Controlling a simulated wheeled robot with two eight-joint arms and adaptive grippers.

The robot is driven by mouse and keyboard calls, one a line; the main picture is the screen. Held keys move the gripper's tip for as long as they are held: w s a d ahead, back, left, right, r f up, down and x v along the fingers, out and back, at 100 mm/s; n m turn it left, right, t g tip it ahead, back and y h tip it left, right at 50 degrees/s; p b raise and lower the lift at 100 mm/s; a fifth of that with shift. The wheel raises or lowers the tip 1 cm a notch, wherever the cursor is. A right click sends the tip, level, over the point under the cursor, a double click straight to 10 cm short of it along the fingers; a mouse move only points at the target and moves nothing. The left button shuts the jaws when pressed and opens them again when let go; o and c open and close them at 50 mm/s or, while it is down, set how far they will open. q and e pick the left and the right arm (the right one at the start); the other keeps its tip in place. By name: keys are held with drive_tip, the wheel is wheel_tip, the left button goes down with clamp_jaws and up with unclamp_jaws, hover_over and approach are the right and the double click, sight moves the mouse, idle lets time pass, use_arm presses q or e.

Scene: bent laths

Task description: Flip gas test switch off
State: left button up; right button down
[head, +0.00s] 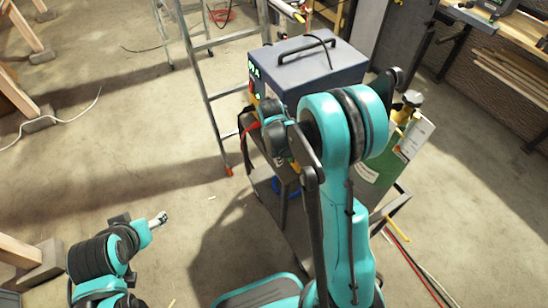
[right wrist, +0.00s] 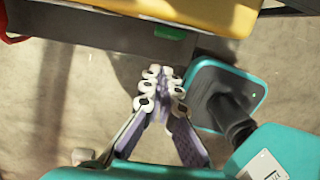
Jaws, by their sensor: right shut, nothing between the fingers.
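The welder (head: 310,68), a blue-grey box with a black top handle, stands on a cart. Its front, at the left, shows green lights and a yellow-orange part, partly hidden by my right arm. In the right wrist view a yellow panel (right wrist: 205,12) fills the top, with a small green piece (right wrist: 170,33) on the dark strip below it. It may be the gas test switch; I cannot tell its position. My right gripper (right wrist: 162,80) is shut and empty, its tips apart from the green piece in the picture. My left gripper (head: 158,220) is over the floor, away from the welder.
A green gas cylinder (head: 380,165) with a white label stands right of my right arm. A stepladder (head: 215,120) stands left of the welder. A red cable (head: 250,130) hangs by the welder's front. Several cables lie on the floor at the right. The floor (head: 110,140) at the left is mostly clear.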

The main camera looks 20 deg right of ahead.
sight(290, 156)
drive_tip(key=shift+w+d+f+b, duration=0.15)
drive_tip(key=shift+d+b, duration=0.15)
drive_tip(key=shift+d, duration=1.1)
drive_tip(key=shift+d+f+b, duration=0.25)
drive_tip(key=shift+d+b, duration=0.05)
drive_tip(key=shift+r, duration=0.25)
